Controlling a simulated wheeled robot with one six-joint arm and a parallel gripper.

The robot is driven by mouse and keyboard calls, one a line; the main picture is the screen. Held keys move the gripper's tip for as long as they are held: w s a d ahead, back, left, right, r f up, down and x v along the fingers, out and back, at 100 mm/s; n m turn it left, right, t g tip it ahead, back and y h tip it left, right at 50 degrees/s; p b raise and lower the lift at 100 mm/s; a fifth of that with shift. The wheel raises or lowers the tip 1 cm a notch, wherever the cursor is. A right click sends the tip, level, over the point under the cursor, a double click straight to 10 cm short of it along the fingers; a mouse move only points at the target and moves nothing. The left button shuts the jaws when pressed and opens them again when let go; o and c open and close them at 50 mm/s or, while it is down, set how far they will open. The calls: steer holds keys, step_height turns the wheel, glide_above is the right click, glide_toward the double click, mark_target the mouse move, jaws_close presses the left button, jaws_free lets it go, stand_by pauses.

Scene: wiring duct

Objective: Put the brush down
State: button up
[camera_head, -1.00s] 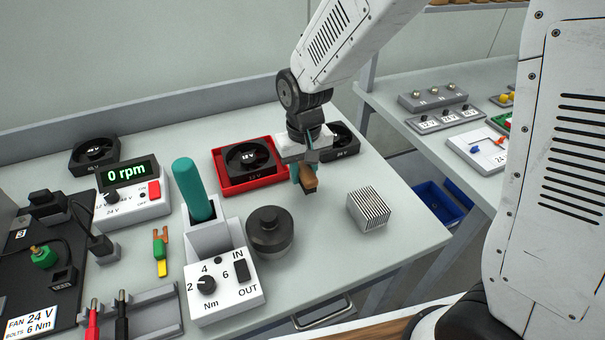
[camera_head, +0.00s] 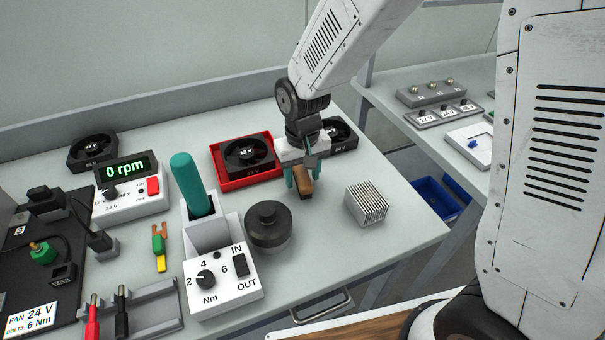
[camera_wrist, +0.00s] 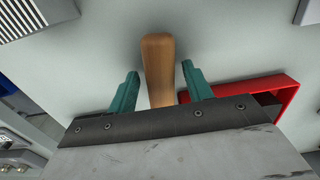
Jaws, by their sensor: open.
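The brush shows as a brown wooden handle (camera_head: 303,183) between the fingers of my gripper (camera_head: 303,181). In the wrist view the handle (camera_wrist: 158,70) points away from my gripper (camera_wrist: 158,90). The two teal fingers stand apart on either side of it, with a gap on each side. My gripper is open. The brush's other end is hidden behind the gripper body. The handle is at or close to the grey table top (camera_head: 330,260); whether it rests there I cannot tell.
A red tray (camera_head: 222,180) holding a black fan (camera_head: 248,154) is just left of my gripper, and another fan (camera_head: 340,133) is behind it. A finned heat sink (camera_head: 366,203) stands to the right. A dark round knob-topped object (camera_head: 268,226) stands in front, left.

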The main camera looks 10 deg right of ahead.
mark_target(303, 173)
step_height(303, 173, up, 12)
stand_by(0.4)
steer(key=s+d+r+m, duration=0.1)
steer(key=s+d+r, duration=0.7)
steer(key=s+d, duration=0.2)
steer(key=s+d+m+t, duration=0.1)
steer(key=s+d, duration=0.5)
steer(key=s, duration=0.6)
steer(key=shift+s+r, duration=0.25)
steer(key=shift+s, duration=0.1)
steer(key=shift+o, duration=0.5)
steer(key=shift+d, duration=0.1)
